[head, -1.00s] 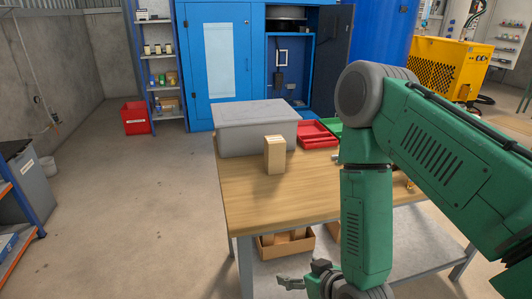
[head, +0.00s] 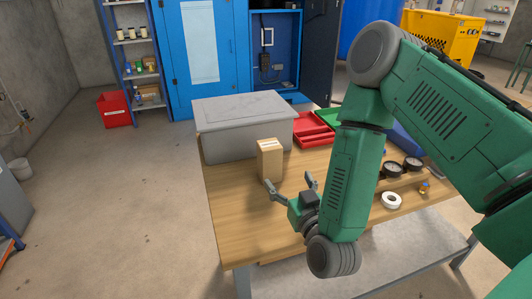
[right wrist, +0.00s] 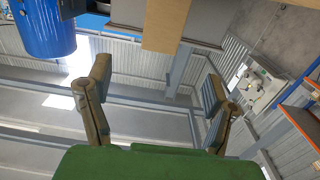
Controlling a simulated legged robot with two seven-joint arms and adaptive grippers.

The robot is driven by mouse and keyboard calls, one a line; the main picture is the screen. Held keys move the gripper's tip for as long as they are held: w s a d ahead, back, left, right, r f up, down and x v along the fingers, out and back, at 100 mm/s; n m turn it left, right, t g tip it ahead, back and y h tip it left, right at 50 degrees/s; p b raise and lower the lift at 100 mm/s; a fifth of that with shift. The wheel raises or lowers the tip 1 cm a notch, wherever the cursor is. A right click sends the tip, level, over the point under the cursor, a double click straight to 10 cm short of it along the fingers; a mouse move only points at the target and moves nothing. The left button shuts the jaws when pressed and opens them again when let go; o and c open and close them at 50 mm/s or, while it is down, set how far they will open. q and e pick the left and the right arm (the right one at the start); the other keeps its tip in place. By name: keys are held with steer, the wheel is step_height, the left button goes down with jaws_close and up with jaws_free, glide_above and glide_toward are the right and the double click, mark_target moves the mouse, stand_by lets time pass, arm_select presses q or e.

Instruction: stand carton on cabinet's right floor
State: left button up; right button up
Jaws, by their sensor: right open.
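The tan carton (head: 270,159) stands upright on the wooden table, in front of the grey lidded box. In the right wrist view the carton (right wrist: 165,22) shows at the top, beyond and between the fingertips. My right gripper (head: 289,182) is open and empty, low over the table just in front of the carton, its fingers pointing towards it. I cannot tell whether the left fingertip touches it. My left gripper is not in view.
The grey box (head: 245,122) is close behind the carton. Red trays (head: 312,130) lie to its right. A white tape roll (head: 391,201) and dark round items lie right of my arm. The cabinet's open dark door (head: 320,50) stands at its right edge. Floor left of the table is clear.

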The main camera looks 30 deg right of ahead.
mark_target(276, 155)
steer(key=w, duration=0.6)
steer(key=shift+a+r, duration=0.15)
steer(key=shift+r, duration=0.25)
steer(key=w+d, duration=0.2)
steer(key=w, duration=0.1)
steer(key=w+d, duration=0.1)
steer(key=w, duration=0.1)
steer(key=shift+w+d+f, duration=0.2)
steer(key=shift+w+d, duration=0.05)
steer(key=shift+d, duration=0.1)
steer(key=shift+w+a, duration=0.1)
steer(key=shift+w, duration=0.95)
steer(key=shift+w+a+r, duration=0.1)
steer(key=shift+w+a, duration=0.1)
steer(key=shift+d, duration=0.15)
steer(key=c, duration=1.1)
steer(key=shift+d, duration=0.25)
steer(key=shift+c, duration=1.3)
